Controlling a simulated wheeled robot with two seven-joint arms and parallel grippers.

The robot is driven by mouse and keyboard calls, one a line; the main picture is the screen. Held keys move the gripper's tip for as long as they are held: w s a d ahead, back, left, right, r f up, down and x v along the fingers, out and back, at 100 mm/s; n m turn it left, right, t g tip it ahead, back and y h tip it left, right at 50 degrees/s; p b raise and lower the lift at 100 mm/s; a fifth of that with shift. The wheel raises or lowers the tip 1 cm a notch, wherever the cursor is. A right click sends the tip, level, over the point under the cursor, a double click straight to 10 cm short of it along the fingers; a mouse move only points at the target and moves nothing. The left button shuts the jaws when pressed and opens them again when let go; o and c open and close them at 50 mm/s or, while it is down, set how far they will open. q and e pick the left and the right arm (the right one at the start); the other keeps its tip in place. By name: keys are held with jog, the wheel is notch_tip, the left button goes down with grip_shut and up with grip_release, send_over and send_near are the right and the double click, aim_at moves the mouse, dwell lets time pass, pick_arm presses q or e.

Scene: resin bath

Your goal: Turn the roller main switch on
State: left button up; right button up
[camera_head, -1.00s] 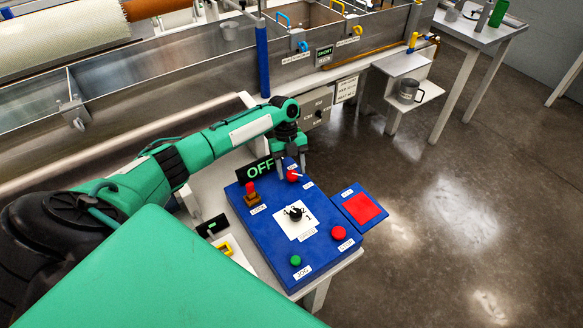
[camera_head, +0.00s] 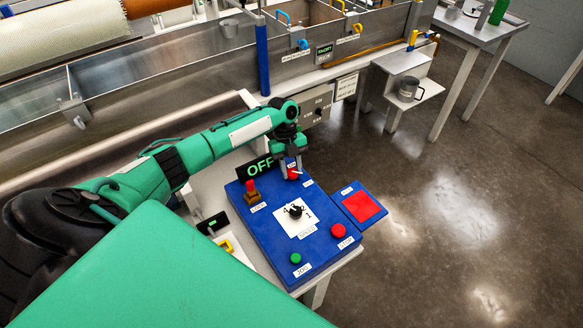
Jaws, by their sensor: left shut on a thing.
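The blue control box (camera_head: 318,255) lies on a pale stand in the middle of the head view. A red rotary knob (camera_head: 293,173), which looks like the main switch, sits at its far edge. A black display (camera_head: 260,168) beside it reads OFF in green. My left gripper (camera_head: 292,172) points down over the red knob and is shut on it, its fingers on either side. The gripper partly covers the knob, so its exact angle is hard to read. My right gripper is not in view.
A metal trough (camera_head: 180,65) runs behind. Open floor lies to the right.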

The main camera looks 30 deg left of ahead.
pick_arm(q)
jog(key=n+p, duration=0.1)
jog(key=n, duration=0.1)
jog(key=n+t+p, duration=0.1)
jog(key=n, duration=0.1)
jog(key=shift+s+r+n+t+h, duration=0.15)
jog(key=shift+r+n+t+h, duration=0.05)
jog(key=shift+n+t+h, duration=0.1)
jog(key=n+t+p, duration=0.1)
jog(key=n+p, duration=0.2)
jog(key=n, duration=0.1)
jog(key=shift+n+t, duration=0.3)
jog(key=shift+t, duration=0.1)
jog(key=n+t+p, duration=0.1)
jog(key=n, duration=0.1)
jog(key=n+p, duration=0.2)
jog(key=shift+s+r+t, duration=0.1)
jog(key=shift+s+t, duration=0.05)
jog(key=shift+t, duration=0.25)
jog(key=shift+n+t+y+p, duration=0.5)
jog(key=shift+n+y+p, duration=0.3)
jog(key=shift+n+p, duration=1.05)
jog(key=shift+f+n, duration=0.2)
jog(key=shift+n, duration=0.25)
jog(key=o, duration=1)
jog(key=shift+c, duration=0.2)
